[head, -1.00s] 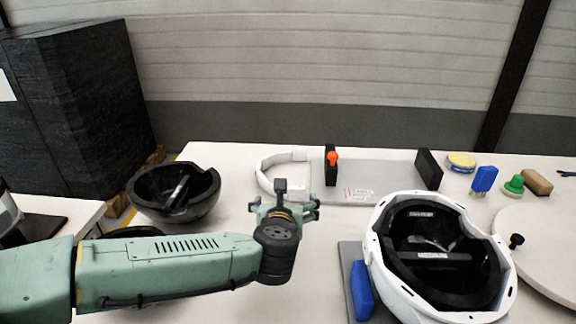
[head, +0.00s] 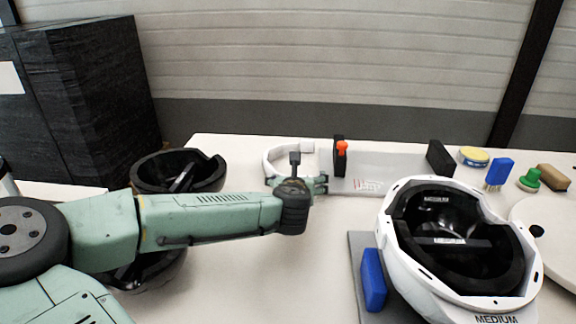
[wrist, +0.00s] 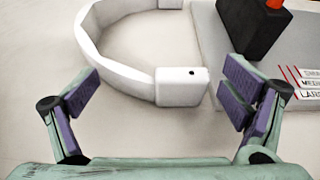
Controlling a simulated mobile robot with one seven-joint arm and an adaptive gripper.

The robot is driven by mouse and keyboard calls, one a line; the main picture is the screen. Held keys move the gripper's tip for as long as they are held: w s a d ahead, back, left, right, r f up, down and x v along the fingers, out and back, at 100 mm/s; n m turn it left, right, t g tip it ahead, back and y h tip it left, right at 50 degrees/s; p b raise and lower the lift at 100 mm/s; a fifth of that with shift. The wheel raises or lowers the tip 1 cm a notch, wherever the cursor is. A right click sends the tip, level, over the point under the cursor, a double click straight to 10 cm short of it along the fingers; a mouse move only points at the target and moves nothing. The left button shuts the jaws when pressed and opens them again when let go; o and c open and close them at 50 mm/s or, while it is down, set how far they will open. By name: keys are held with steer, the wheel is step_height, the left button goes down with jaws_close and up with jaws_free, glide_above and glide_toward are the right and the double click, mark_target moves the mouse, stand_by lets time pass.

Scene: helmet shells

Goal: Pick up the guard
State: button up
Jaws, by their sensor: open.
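The guard is a white curved band (wrist: 112,66) lying on the table. In the wrist view its near end block (wrist: 181,87), with a small dark hole, sits ahead of and between my fingers, nearer the right one. My gripper (wrist: 165,88) is open and empty, with purple pads spread wide. In the head view the guard (head: 272,160) shows just behind my gripper (head: 322,184), which partly hides its near end. I cannot tell the height of my fingers above the table.
A grey plate (head: 385,183) with black upright blocks and an orange knob (head: 342,146) lies right of the guard. A white helmet shell (head: 396,272) stands at front right, by a blue block (head: 373,279). Dark shells (head: 150,172) are at left. Bare table lies between.

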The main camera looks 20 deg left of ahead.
steer(key=c, duration=2)
